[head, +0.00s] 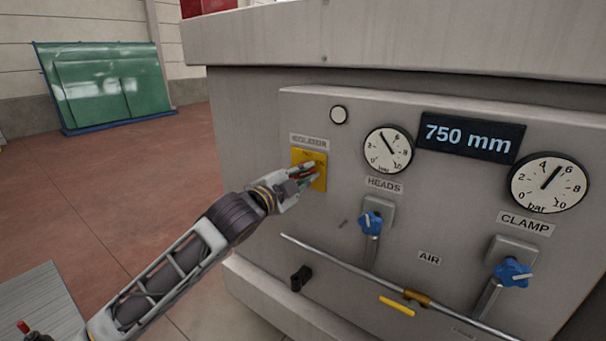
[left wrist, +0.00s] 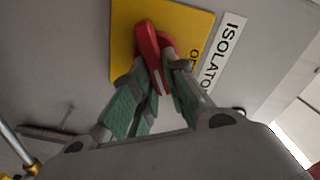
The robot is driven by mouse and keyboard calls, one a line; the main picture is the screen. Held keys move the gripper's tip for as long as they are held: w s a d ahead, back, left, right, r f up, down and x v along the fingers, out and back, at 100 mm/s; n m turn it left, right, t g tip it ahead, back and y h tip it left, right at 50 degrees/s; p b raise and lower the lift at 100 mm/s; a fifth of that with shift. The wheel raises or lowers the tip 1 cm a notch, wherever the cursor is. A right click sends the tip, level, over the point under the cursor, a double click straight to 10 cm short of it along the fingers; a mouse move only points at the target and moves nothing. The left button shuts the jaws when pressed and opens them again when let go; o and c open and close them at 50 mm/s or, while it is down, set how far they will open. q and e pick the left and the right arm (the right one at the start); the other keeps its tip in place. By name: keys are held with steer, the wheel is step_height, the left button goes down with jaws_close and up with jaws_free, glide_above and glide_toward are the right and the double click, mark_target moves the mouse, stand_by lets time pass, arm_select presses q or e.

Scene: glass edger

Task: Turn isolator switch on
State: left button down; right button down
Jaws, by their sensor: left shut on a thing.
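The isolator switch has a yellow plate (head: 311,159) on the machine's front panel, under a label reading ISOLATOR. In the left wrist view the yellow plate (left wrist: 189,28) carries a red handle (left wrist: 147,43). My left gripper (head: 304,175) is at the plate. In the left wrist view its green-padded fingers (left wrist: 156,88) are shut on the red handle, one on each side. The fingers cover part of the handle and of the plate's lettering, so the switch position cannot be read. My right gripper is not in view.
Right of the switch are a HEADS gauge (head: 388,149), a CLAMP gauge (head: 547,182) and a 750 mm display (head: 469,137). Blue knobs (head: 371,222) and a metal pipe (head: 350,268) with a yellow lever (head: 397,306) stick out below. Open floor lies left.

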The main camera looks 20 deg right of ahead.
arm_select(q)
steer(key=c, duration=1.4)
jaws_free()
steer(key=shift+c, duration=0.2)
steer(key=shift+a, duration=0.1)
steer(key=v, duration=1.2)
steer(key=shift+s, duration=0.1)
